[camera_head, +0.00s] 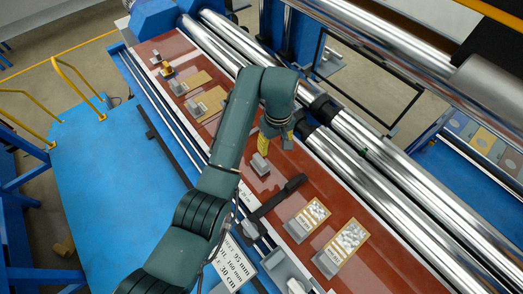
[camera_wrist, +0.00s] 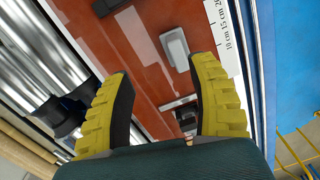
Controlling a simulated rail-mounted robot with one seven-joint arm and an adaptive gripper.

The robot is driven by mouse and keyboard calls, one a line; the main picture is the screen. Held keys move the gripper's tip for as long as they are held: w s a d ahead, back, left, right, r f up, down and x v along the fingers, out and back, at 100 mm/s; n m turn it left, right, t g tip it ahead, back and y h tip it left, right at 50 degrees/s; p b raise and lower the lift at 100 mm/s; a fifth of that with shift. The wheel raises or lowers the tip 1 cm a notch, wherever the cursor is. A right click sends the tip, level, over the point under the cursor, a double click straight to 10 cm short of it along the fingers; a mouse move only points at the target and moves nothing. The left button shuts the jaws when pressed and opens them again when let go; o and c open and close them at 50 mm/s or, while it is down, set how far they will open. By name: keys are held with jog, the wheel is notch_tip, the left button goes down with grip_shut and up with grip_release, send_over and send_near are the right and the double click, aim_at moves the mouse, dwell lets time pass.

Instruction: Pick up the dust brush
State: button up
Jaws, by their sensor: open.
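My gripper (camera_head: 276,143) is open and empty, with yellow ribbed fingers pointing down above the red-brown work surface (camera_wrist: 148,75). In the wrist view its fingers (camera_wrist: 160,78) stand wide apart. No thing is clearly recognisable as the dust brush. A grey block (camera_head: 260,164) lies on the surface near the fingers; it also shows in the wrist view (camera_wrist: 175,48), ahead of the fingertips. A small dark and white object (camera_wrist: 186,116) shows between the fingers in the wrist view, partly hidden by my gripper. A long dark bar-like piece (camera_head: 280,196) lies nearer the head camera.
Shiny rollers (camera_head: 385,180) run close along the right side of the surface. Boards with grey blocks lie at the near end (camera_head: 345,245) and far end (camera_head: 208,103). A ruler strip (camera_wrist: 222,30) edges the surface. A blue platform (camera_head: 110,180) lies left.

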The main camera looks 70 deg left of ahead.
jog(key=n, duration=0.1)
send_over(260, 164)
jog(key=a, duration=0.3)
jog(key=f+b, duration=0.1)
jog(key=f, duration=0.4)
jog(key=d+f+b, duration=0.1)
jog(key=f, duration=0.5)
jog(key=f+b, duration=0.1)
jog(key=f, duration=0.4)
jog(key=shift+w+d+f, duration=0.2)
jog(key=shift+w+f, duration=0.1)
jog(key=shift+w, duration=0.05)
grip_shut()
